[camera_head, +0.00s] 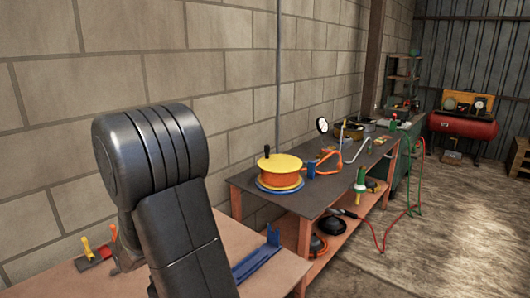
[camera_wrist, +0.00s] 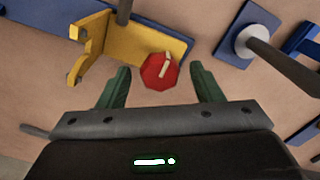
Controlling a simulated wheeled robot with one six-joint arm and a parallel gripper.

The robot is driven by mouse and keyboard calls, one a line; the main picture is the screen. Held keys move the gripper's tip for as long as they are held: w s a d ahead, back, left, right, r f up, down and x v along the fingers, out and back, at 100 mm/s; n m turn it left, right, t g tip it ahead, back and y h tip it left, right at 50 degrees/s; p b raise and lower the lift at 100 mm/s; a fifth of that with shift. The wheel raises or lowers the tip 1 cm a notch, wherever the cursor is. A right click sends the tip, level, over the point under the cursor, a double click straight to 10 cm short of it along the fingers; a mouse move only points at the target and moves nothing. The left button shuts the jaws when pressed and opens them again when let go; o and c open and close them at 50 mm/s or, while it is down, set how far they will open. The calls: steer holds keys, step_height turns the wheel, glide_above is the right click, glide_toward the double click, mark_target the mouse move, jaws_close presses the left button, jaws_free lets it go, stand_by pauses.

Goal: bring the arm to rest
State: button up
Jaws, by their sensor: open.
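My gripper (camera_wrist: 161,88) shows in the wrist view with its two green fingers spread apart. Nothing is held between them. A red knob (camera_wrist: 160,71) with a pale pointer lies beyond the fingertips, between them in the picture, beside a yellow bracket (camera_wrist: 92,45). I cannot tell how far the fingers are from the knob. In the head view my dark arm fills the left middle, and the gripper is hidden there.
A wooden bench (camera_head: 262,240) with a blue part (camera_head: 256,262) lies close in front. A dark-topped table (camera_head: 238,183) beyond holds a yellow and orange reel (camera_head: 279,171). A block wall (camera_head: 150,60) runs along the left. Floor at right (camera_head: 450,230) is mostly clear, with hoses near the table.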

step_height(320, 180, up, 13)
steer(key=p, duration=0.1)
step_height(320, 180, down, 14)
steer(key=shift+r+b, duration=0.15)
steer(key=shift+b, duration=0.4)
steer(key=shift+r+m, duration=0.25)
steer(key=shift+m, duration=0.15)
steer(key=shift+r+m, duration=0.1)
steer(key=shift+m, duration=0.7)
steer(key=m, duration=0.6)
steer(key=shift+p, duration=0.35)
steer(key=m, duration=0.5)
steer(key=shift+p, duration=0.3)
steer(key=shift+d+m, duration=0.1)
steer(key=shift+m, duration=2.2)
